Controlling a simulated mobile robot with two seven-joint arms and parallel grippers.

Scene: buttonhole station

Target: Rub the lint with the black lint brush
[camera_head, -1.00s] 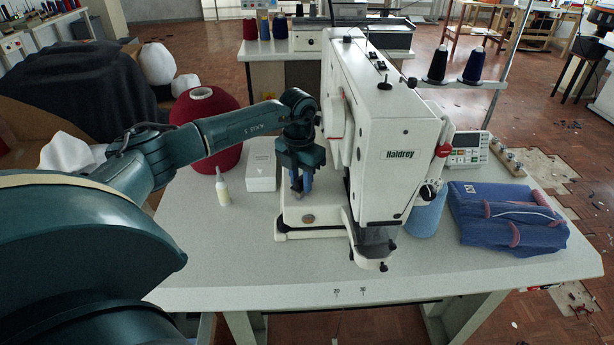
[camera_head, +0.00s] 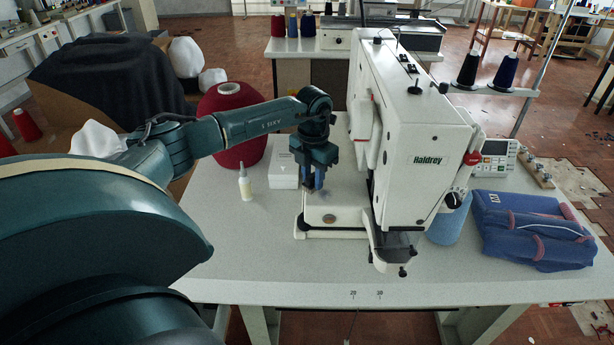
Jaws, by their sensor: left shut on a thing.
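My left gripper (camera_head: 315,181) points down over the white bed (camera_head: 345,212) of the sewing machine (camera_head: 410,145), left of its head. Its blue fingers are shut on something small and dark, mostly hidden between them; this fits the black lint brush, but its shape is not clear. A small brownish round patch (camera_head: 329,218) lies on the bed, just below and right of the fingertips. I cannot tell whether it is the lint. From this angle I cannot tell whether the held thing touches the bed. My right gripper is not in view.
A white box (camera_head: 284,170), a small bottle (camera_head: 246,187) and a dark red thread cone (camera_head: 226,120) stand left of the gripper. A blue cone (camera_head: 449,222) and folded blue garment (camera_head: 530,229) are right of the machine. The table's front (camera_head: 290,275) is clear.

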